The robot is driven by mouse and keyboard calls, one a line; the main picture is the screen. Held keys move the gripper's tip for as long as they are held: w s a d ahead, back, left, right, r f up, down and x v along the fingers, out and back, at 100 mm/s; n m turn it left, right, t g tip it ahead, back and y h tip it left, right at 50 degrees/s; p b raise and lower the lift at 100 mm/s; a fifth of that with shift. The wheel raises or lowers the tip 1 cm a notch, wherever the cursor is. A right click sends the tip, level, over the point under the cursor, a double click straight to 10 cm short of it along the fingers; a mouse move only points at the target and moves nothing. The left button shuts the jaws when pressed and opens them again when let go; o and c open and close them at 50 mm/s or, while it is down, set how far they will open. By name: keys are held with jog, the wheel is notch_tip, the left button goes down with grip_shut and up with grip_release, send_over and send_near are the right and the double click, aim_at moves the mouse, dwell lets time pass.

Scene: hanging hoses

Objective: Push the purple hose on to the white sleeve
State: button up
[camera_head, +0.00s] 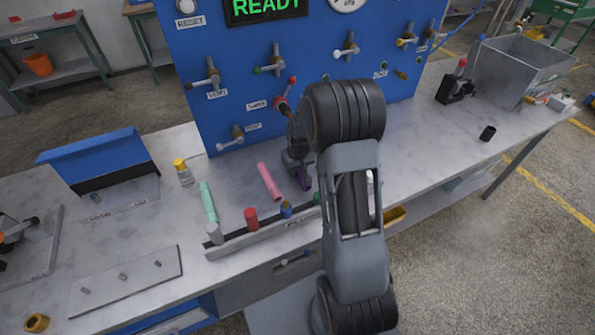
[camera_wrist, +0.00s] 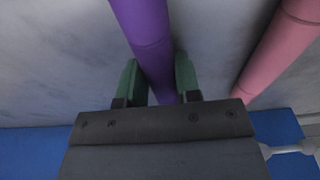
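The purple hose (camera_head: 304,180) shows in the head view just below my gripper, partly hidden by the arm. In the wrist view the purple hose (camera_wrist: 143,30) runs down between the two green fingers of my gripper (camera_wrist: 158,82). Both fingers sit against its sides, so the gripper looks shut on it. A small white piece (camera_head: 370,177) shows at the right edge of my arm, near the rack's line; it may be the white sleeve, but most of it is hidden. A pale grey sleeve (camera_head: 214,233) stands at the rack's left end.
A pink hose (camera_head: 269,182) is left of the purple one; a teal hose (camera_head: 208,202) is farther left. Red (camera_head: 251,218), blue (camera_head: 286,210) and green (camera_head: 317,198) pieces stand along the labelled rack (camera_head: 265,238). The blue valve panel (camera_head: 225,60) rises behind.

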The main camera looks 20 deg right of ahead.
jog(key=c, duration=0.3)
